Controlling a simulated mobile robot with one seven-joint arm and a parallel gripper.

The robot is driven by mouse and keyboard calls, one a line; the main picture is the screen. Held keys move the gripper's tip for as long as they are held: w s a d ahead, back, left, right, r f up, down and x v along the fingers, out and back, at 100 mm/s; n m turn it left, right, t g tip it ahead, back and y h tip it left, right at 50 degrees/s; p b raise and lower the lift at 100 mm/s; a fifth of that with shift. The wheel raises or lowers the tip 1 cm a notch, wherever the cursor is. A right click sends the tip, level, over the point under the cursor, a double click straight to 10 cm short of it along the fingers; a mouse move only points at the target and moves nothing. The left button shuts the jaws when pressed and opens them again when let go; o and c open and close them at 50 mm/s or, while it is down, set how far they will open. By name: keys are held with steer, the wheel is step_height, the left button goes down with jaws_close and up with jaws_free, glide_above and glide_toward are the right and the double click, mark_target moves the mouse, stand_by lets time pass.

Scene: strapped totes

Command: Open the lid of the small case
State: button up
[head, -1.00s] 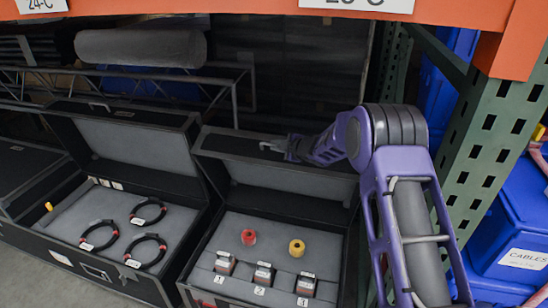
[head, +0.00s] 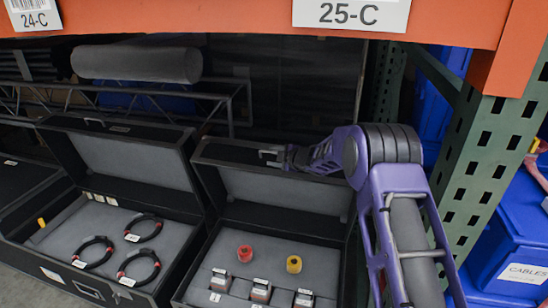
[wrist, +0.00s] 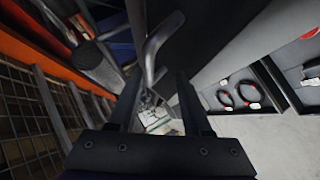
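The small case (head: 180,290) is the black, grey-lined case in front of me in the head view. Its lid (head: 283,192) stands raised at the back, grey lining toward me. My gripper (head: 284,156) is at the lid's top edge, beside a small pale handle (head: 268,153). In the wrist view the two dark fingers of my gripper (wrist: 157,78) are apart. A grey bent handle bar (wrist: 155,45) shows just beyond and between the fingertips. I see no firm grip on it.
A wider black case (head: 120,225) with its lid up and several black cable rings stands at left. The small case holds a red roll (head: 245,253), a yellow roll (head: 294,264) and labelled blocks. A green rack post (head: 490,150) and blue totes (head: 510,235) are at right; an orange beam (head: 200,20) crosses above.

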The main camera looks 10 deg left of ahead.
steer(key=shift+s+d, duration=0.1)
steer(key=v, duration=1.7)
steer(key=shift+r+b, duration=0.15)
steer(key=shift+b, duration=0.25)
